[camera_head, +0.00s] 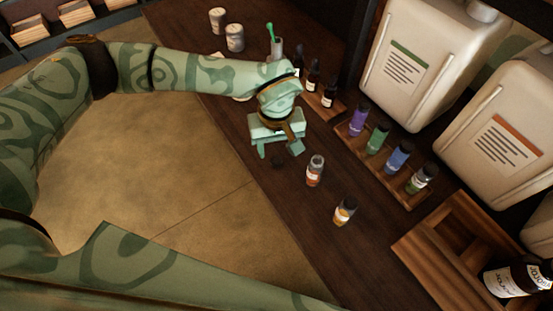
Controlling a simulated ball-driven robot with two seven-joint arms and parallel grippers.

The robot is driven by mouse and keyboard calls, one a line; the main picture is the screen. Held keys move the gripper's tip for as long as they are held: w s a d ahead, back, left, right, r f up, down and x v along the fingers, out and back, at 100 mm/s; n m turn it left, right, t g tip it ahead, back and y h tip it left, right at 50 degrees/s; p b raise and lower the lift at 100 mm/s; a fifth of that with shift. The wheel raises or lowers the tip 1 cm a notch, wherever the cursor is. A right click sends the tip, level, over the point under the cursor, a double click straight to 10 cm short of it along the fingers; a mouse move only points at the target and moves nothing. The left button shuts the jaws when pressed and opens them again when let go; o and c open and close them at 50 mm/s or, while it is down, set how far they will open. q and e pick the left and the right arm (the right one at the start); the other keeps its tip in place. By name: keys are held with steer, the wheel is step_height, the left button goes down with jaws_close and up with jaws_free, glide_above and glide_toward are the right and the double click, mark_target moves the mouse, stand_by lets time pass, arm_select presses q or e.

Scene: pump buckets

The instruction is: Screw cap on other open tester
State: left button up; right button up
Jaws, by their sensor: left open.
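My left gripper (279,152) reaches in from the left and is open, pointing down over the dark table. A small dark cap (277,161) lies on the table by its fingertips, apart from them as far as I can tell. A tester with red-orange contents (315,171) stands upright just right of the gripper. Another tester with amber contents (345,211) stands further right, nearer the table's front edge. My right gripper is out of view.
A wooden rack (408,200) holds several capped testers, purple, green, blue and dark green. Dropper bottles (313,71) stand behind the gripper. Big white jugs (420,55) stand at the back. A wooden crate (408,249) sits at lower right. Two tins (235,37) stand at the far end.

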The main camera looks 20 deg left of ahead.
mark_target(276, 162)
arm_select(q)
steer(key=shift+f, duration=0.1)
step_height(276, 162, down, 5)
steer(key=shift+w+f+b, duration=0.1)
steer(key=shift+b, duration=1)
steer(key=c, duration=1)
